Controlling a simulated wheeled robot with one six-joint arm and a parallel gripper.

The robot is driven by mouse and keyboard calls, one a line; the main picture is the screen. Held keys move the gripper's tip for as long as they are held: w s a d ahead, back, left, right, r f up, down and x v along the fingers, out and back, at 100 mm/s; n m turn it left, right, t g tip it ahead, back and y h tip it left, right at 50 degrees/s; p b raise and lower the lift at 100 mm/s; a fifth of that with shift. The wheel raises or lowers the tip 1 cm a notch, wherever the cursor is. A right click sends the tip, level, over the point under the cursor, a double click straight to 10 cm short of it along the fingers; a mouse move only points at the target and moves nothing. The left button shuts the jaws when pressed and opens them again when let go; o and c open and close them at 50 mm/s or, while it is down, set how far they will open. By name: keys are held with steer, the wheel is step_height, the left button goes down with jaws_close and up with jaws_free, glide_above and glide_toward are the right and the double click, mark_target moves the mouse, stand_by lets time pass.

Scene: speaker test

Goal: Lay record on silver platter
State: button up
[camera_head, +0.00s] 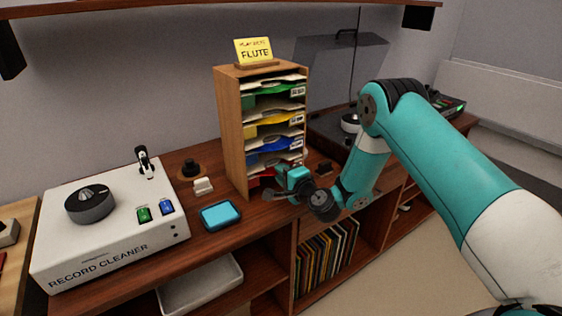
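A wooden rack (232,135) holds several sleeves in stacked slots, with green, yellow, blue and red showing. No bare record can be made out. My gripper (272,194) is at the front of the rack's lowest slot, beside a red sleeve (264,182). The fingers are small and dark, so I cannot tell whether they are open, shut or touching the sleeve. A dark turntable (325,125) with a raised clear lid stands behind my arm. A silver round part (350,122) shows on it; my arm hides much of the rest, and the platter is not clear.
A white record cleaner (110,225) with a dark disc-shaped part (90,203) stands at left. A blue pad (221,216), a small white block (203,186) and a black knob-like object (190,168) lie between it and the rack. A yellow "FLUTE" card (253,50) tops the rack.

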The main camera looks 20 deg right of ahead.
steer(key=shift+w+a+p, duration=0.15)
steer(key=shift+w+p, duration=0.2)
steer(key=shift+w, duration=0.05)
jaws_close()
steer(key=shift+s, duration=0.1)
stand_by(0.3)
